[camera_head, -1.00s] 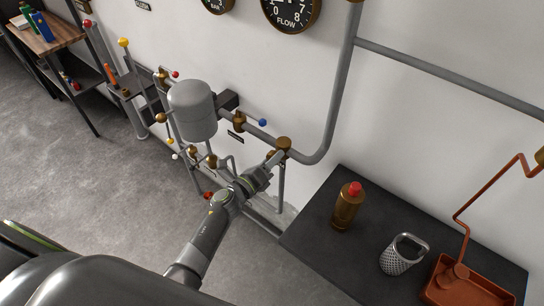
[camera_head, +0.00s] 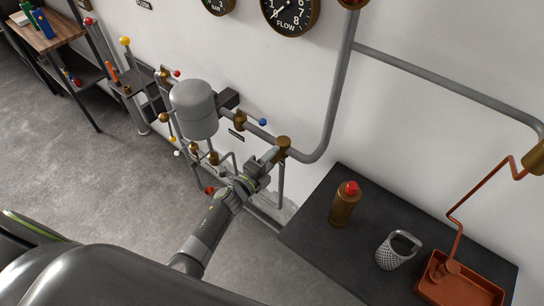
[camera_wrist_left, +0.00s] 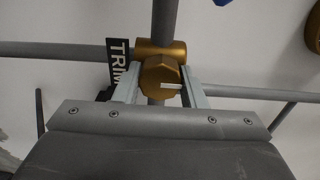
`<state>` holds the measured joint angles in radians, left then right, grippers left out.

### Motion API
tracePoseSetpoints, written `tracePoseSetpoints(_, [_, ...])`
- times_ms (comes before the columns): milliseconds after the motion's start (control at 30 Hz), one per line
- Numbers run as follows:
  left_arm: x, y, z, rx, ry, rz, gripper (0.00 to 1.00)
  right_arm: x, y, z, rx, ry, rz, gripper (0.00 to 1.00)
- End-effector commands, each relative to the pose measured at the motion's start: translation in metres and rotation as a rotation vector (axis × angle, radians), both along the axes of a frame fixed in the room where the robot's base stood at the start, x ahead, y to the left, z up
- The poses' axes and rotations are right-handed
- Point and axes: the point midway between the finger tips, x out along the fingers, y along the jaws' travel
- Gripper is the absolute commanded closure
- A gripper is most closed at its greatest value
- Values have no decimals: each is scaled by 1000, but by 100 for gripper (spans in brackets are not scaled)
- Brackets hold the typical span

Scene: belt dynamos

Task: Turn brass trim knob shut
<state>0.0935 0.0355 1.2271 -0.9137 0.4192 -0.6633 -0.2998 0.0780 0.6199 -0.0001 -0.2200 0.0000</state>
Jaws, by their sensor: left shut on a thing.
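The brass trim knob (camera_wrist_left: 160,76) is faceted and carries a pale pointer line, which lies roughly level and toward the right in the left wrist view. A brass fitting on the grey pipe (camera_head: 283,146) sits at the same spot in the head view. A dark label reading "TRIM" (camera_wrist_left: 118,62) is beside the knob, partly covered by a finger. My left gripper (camera_wrist_left: 159,88) has one finger on each side of the knob and is shut on it; in the head view it (camera_head: 274,158) reaches the fitting from below left. My right gripper is not in view.
A grey tank (camera_head: 194,110) and several coloured levers are left of the gripper. Gauges hang above.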

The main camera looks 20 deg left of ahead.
Motion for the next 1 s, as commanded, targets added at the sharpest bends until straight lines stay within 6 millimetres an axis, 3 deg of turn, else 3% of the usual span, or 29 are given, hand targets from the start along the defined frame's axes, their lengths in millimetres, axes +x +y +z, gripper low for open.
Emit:
tracePoseSetpoints(467, [0,0,0,-18,7,0,86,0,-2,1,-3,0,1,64])
tracePoseSetpoints(500, [0,0,0,-18,7,0,62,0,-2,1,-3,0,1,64])
tracePoseSetpoints(667, [0,0,0,-17,7,0,41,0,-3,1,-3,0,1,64])
tracePoseSetpoints(1000, [-3,1,-1,-15,6,0,41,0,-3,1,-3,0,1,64])
